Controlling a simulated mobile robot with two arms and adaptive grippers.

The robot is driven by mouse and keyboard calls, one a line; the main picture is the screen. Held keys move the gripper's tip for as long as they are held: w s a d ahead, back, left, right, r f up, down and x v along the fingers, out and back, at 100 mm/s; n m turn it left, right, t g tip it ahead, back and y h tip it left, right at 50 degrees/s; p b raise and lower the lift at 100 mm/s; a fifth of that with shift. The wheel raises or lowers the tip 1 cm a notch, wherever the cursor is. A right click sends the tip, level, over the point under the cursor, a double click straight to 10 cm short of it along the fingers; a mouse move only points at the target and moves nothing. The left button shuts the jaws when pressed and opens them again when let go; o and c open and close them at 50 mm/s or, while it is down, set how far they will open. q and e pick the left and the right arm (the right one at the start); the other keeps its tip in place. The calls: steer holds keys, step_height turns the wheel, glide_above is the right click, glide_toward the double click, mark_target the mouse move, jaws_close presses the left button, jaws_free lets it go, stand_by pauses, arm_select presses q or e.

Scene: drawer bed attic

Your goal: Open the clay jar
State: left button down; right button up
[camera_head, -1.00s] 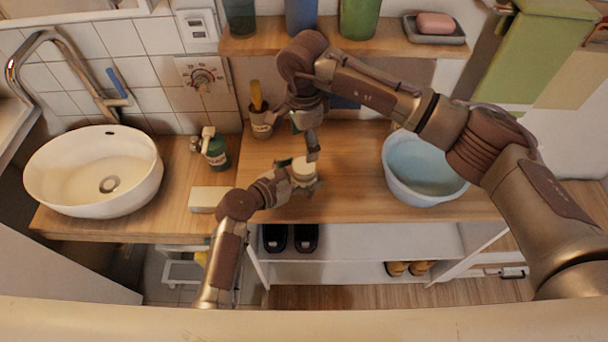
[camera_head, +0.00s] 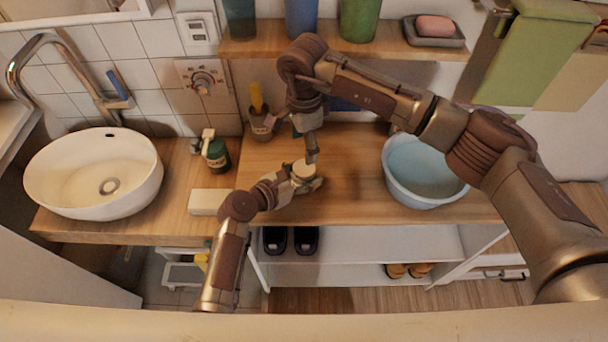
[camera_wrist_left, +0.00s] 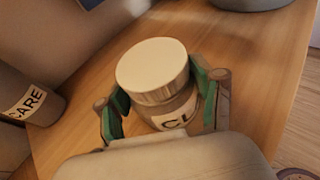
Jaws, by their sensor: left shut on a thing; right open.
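The clay jar (camera_wrist_left: 172,108) is a small jar with a wide pale lid (camera_wrist_left: 152,68) and a label whose visible letters read "CL". It stands upright on the wooden counter, with its lid on. My left gripper (camera_wrist_left: 165,108) is shut on the jar's body, with a green-padded finger on each side below the lid. In the head view the jar (camera_head: 303,168) is partly hidden by my left gripper (camera_head: 305,182). My right gripper (camera_head: 305,140) is open and points down just above and behind the jar. Whether it touches the lid I cannot tell.
A cup labelled "CARE" (camera_head: 262,128) stands behind the jar, and a green pump bottle (camera_head: 217,155) is to the left. A pale block (camera_head: 208,201) lies near the front edge. A blue basin (camera_head: 420,185) is to the right. A shelf (camera_head: 385,45) runs above the counter.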

mark_target(304, 168)
steer(key=m, duration=1.5)
steer(key=shift+a, duration=0.1)
steer(key=m, duration=1.9)
steer(key=shift+m, duration=0.3)
steer(key=m, duration=0.5)
steer(key=shift+f+m, duration=0.4)
steer(key=shift+f, duration=0.1)
step_height(304, 168, down, 7)
steer(key=shift+r, duration=0.1)
